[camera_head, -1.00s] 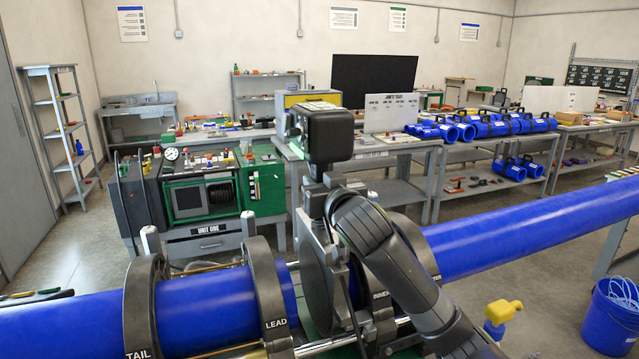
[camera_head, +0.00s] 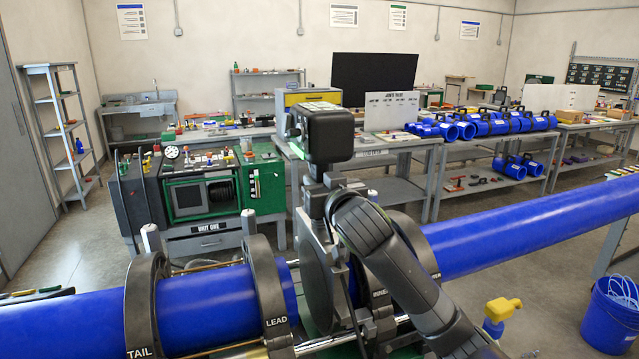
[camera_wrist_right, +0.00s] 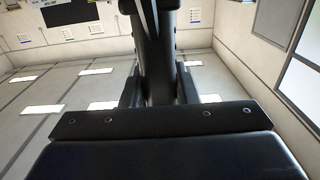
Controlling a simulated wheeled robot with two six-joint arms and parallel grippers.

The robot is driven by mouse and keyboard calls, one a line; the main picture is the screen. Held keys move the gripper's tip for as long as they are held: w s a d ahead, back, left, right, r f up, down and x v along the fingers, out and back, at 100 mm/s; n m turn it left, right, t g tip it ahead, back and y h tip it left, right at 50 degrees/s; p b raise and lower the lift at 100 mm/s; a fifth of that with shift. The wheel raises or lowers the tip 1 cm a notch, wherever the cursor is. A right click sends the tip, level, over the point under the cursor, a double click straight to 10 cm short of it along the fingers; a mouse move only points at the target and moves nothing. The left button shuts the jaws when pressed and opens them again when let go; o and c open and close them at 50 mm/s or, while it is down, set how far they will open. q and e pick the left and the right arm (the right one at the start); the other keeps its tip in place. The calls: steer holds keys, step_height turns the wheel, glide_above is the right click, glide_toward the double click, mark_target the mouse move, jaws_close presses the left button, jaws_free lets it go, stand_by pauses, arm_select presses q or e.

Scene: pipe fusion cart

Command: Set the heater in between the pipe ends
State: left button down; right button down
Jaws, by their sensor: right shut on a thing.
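The dark round heater plate (camera_head: 318,280) hangs edge-on in the gap between two blue pipe ends in the head view. The left pipe (camera_head: 205,312) runs through the TAIL and LEAD clamps. The right pipe (camera_head: 530,232) runs from the INNER clamp (camera_head: 378,300) to the right edge. My right gripper (camera_head: 325,188) is shut on the heater's upper stem, above the plate. In the right wrist view, a dark shaft (camera_wrist_right: 158,70) stands between my fingers. My forearm hides part of the right pipe end. I cannot tell whether the plate touches either end. My left gripper is out of view.
The LEAD clamp (camera_head: 268,295) and TAIL clamp (camera_head: 146,305) stand close on the left. The green unit (camera_head: 205,190) is behind the cart. A blue bucket (camera_head: 612,320) and a yellow-topped bottle (camera_head: 500,315) are at right. Benches line the back.

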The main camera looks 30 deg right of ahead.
steer(key=shift+s+r, duration=0.15)
steer(key=shift+r, duration=0.2)
stand_by(0.6)
